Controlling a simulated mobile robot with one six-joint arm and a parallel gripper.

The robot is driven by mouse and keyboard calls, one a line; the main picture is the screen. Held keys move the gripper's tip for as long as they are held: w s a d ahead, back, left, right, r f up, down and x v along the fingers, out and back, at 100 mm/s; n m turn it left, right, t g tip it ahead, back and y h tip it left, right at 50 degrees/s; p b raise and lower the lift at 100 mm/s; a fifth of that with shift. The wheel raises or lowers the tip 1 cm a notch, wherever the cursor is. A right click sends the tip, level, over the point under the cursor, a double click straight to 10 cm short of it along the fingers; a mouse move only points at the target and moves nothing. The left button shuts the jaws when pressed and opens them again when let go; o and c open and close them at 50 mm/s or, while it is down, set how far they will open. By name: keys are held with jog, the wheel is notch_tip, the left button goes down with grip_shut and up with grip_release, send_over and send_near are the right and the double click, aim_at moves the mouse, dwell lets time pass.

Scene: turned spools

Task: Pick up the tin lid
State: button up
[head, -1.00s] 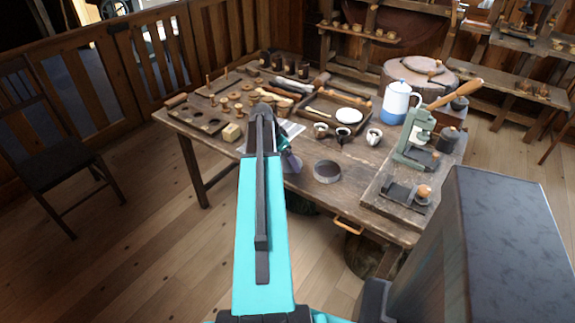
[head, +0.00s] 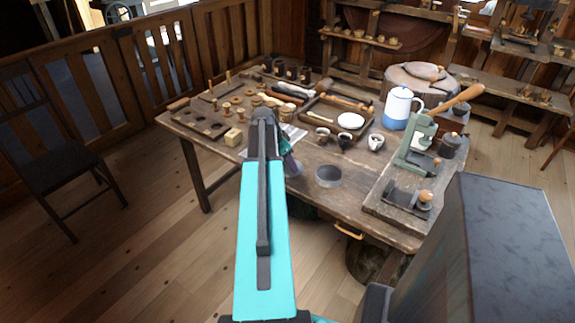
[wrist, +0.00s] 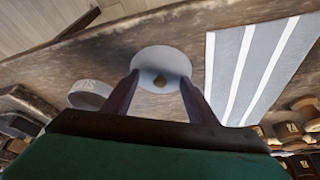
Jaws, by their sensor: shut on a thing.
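The tin lid (wrist: 161,62) is a pale grey disc with a small brass-coloured spot, seen in the wrist view. My gripper (wrist: 159,84) is shut on it, one dark finger at each side of the spot. I cannot tell whether the lid touches the table or hangs just above it. In the head view my arm hides most of the gripper and the lid. An open round grey tin (head: 328,176) stands on the table to the right of my gripper; it also shows in the wrist view (wrist: 88,95), left of the lid.
A striped sheet (wrist: 255,65) lies beside the lid. The wooden table (head: 300,187) holds turned pieces at the left, several cups, a tray with a white plate (head: 350,121), a blue-and-white pot (head: 397,108) and a green press (head: 417,143). The front strip of table is fairly clear.

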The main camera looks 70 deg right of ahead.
aim_at(288, 169)
jog(key=shift+a+f, duration=0.15)
jog(key=shift+f, duration=0.05)
jog(key=shift+r, duration=0.5)
grip_shut()
jog(key=shift+r+b, duration=0.3)
jog(key=shift+s+a+r, duration=0.15)
jog(key=shift+a+r, duration=0.05)
jog(key=shift+r, duration=0.25)
jog(key=shift+s+a+r, duration=0.1)
jog(key=shift+a+r, duration=0.05)
jog(key=shift+r, duration=0.3)
jog(key=s+a+b, duration=0.6)
jog(key=a+b, duration=0.1)
jog(key=a, duration=0.3)
jog(key=shift+a+r+b, duration=0.35)
jog(key=shift+r, duration=0.1)
jog(key=shift+b, duration=0.45)
jog(key=b, duration=0.5)
jog(key=shift+s+a, duration=0.15)
jog(key=shift+a, duration=0.15)
